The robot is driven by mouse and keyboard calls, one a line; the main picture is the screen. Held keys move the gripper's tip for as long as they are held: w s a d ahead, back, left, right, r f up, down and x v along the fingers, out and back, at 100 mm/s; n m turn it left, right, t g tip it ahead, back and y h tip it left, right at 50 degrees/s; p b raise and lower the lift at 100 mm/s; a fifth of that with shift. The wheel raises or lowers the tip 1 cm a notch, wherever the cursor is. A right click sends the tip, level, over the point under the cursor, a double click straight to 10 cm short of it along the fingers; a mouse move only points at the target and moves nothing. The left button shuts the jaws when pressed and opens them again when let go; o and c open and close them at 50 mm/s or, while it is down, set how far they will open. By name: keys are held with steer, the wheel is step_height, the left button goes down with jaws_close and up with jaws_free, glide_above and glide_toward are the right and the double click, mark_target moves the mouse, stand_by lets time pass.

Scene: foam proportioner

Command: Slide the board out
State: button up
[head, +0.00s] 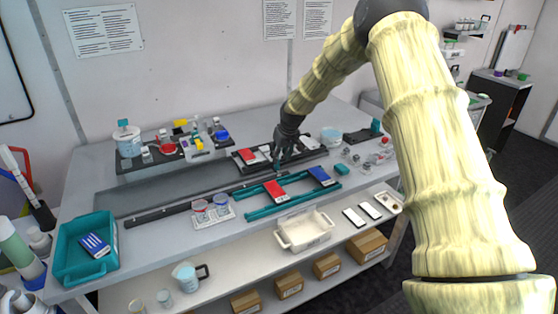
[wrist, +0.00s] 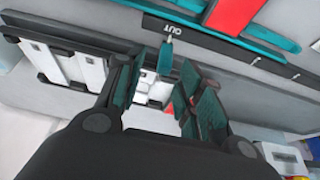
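A black-framed board (head: 310,155) lies at the right end of a long grey channel in the bench top, with white and red pieces on it. In the wrist view, a dark frame with white panels (wrist: 88,72) shows at the left, probably the same board. A small teal peg with a pale tip (wrist: 166,58) stands near a black rail (wrist: 215,42) marked "OUT". My gripper (wrist: 163,85) is open, with its teal-padded fingers apart on either side below the peg.
The grey channel (head: 165,185) is bare to the left. Teal racks (head: 262,211) with a red box (head: 275,190) and a blue box (head: 320,176) lie in front of the rail. Bottles and cups stand behind the channel. A teal bin (head: 112,262) stands front left.

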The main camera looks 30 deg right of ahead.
steer(key=v, duration=0.6)
steer(key=shift+r, duration=0.25)
steer(key=shift+s+d, duration=0.1)
